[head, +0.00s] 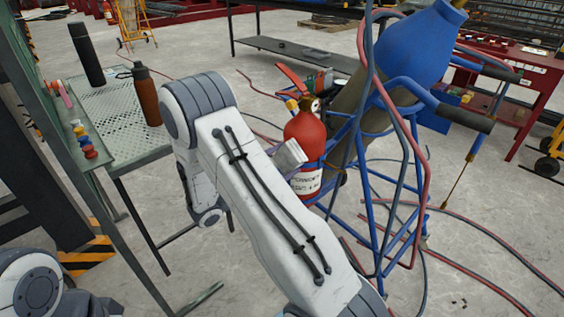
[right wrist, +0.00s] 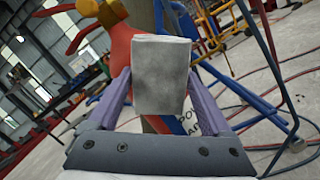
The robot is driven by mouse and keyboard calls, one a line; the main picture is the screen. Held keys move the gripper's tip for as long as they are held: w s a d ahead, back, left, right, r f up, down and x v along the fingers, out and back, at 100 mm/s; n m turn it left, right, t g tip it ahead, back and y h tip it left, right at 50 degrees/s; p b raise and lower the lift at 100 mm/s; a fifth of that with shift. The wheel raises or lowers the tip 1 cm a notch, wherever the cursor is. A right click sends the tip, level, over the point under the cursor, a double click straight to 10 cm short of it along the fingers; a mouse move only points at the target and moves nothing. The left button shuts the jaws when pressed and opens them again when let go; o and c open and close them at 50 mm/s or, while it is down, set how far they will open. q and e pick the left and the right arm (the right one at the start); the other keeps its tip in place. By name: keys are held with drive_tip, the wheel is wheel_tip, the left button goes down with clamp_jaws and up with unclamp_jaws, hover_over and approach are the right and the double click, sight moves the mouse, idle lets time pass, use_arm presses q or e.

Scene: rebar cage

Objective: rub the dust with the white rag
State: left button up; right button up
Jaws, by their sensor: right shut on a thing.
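My right gripper (right wrist: 161,90) is shut on a pale grey-white block-shaped thing, which I take to be the white rag (right wrist: 163,68). Its two purple fingers press on its left and right sides. In the head view the rag (head: 290,157) shows beside my right forearm, in front of the red fire extinguisher (head: 304,135); my forearm hides most of the gripper. In the right wrist view the extinguisher (right wrist: 118,45) is right behind the rag. I cannot tell whether they touch. I cannot make out the dust. My left gripper is out of view.
A blue gas cylinder (head: 415,45) stands on a blue trolley (head: 373,215) with red and grey hoses close to the extinguisher. A metal table (head: 125,150) at the left holds a black bottle (head: 87,55) and a brown bottle (head: 146,95). Hoses lie on the floor at the right.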

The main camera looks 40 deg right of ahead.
sight(276, 155)
drive_tip(key=shift+w+d, duration=0.1)
drive_tip(key=shift+d, duration=0.95)
drive_tip(key=shift+w+a, duration=0.15)
drive_tip(key=shift+w, duration=0.65)
drive_tip(key=shift+w+a, duration=0.1)
drive_tip(key=shift+w, duration=0.7)
drive_tip(key=shift+w+d+r+p, duration=0.1)
drive_tip(key=shift+w+p, duration=0.5)
drive_tip(key=shift+w, duration=0.15)
drive_tip(key=shift+s+d+p, duration=0.2)
drive_tip(key=shift+s+p, duration=0.25)
drive_tip(key=shift+s, duration=2)
drive_tip(key=shift+s+a, duration=0.15)
drive_tip(key=shift+a, duration=2.95)
